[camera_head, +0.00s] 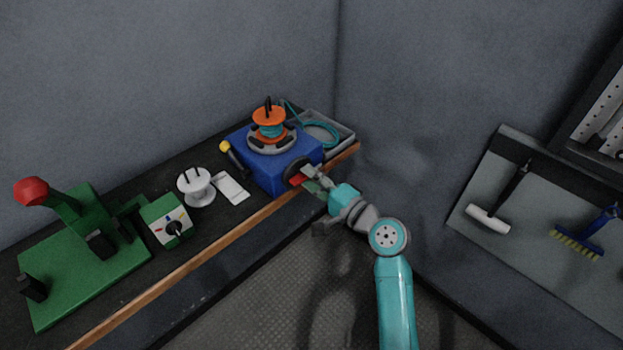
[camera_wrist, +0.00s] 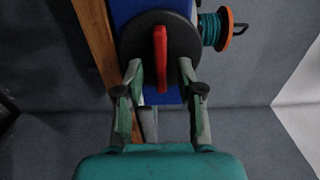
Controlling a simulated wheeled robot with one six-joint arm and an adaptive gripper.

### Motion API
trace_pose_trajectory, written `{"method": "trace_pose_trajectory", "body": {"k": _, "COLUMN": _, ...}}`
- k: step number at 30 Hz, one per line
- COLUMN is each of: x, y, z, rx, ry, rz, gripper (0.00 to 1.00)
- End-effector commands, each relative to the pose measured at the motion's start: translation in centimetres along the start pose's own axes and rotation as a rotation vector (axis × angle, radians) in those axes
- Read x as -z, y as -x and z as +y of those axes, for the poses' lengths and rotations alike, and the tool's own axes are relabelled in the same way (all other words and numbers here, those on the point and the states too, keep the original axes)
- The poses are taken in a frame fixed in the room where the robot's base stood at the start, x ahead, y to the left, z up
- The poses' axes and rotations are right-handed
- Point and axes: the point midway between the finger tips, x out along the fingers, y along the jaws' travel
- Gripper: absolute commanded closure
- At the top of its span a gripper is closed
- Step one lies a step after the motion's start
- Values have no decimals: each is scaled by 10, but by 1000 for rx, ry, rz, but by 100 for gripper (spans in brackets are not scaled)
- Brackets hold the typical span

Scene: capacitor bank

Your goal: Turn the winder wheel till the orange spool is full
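The blue winder (camera_head: 277,181) stands near the far end of the bench. The orange spool (camera_head: 268,116) sits upright on its top with teal wire wound around its core; it also shows in the wrist view (camera_wrist: 238,30). The dark winder wheel (camera_wrist: 140,34) is on the winder's side, with a red handle (camera_wrist: 160,58) across its face. My gripper (camera_wrist: 160,68) is open in front of the wheel. Its two fingers stand on either side of the handle's lower part, with a gap on each side. Whether the fingertips touch the wheel cannot be told.
A grey tray (camera_head: 347,145) with teal wire is behind the winder. A yellow-knobbed lever (camera_head: 226,147), white spool (camera_head: 196,187), white card (camera_head: 230,188), green dial box (camera_head: 166,221) and green press (camera_head: 75,265) line the bench left. A tool board (camera_head: 540,235) hangs right.

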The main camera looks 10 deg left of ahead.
Motion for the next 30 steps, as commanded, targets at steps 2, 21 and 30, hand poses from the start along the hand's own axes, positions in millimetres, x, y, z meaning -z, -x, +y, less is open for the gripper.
{"method": "trace_pose_trajectory", "body": {"k": 2, "x": 0, "y": 0, "z": 0, "rx": 0, "ry": 0, "rz": -1, "gripper": 62}}
{"method": "trace_pose_trajectory", "body": {"k": 21, "x": 1, "y": 74, "z": 0, "rx": 0, "ry": 0, "rz": 3, "gripper": 62}}
{"method": "trace_pose_trajectory", "body": {"k": 30, "x": 1, "y": 114, "z": 0, "rx": 0, "ry": 0, "rz": 2, "gripper": 62}}
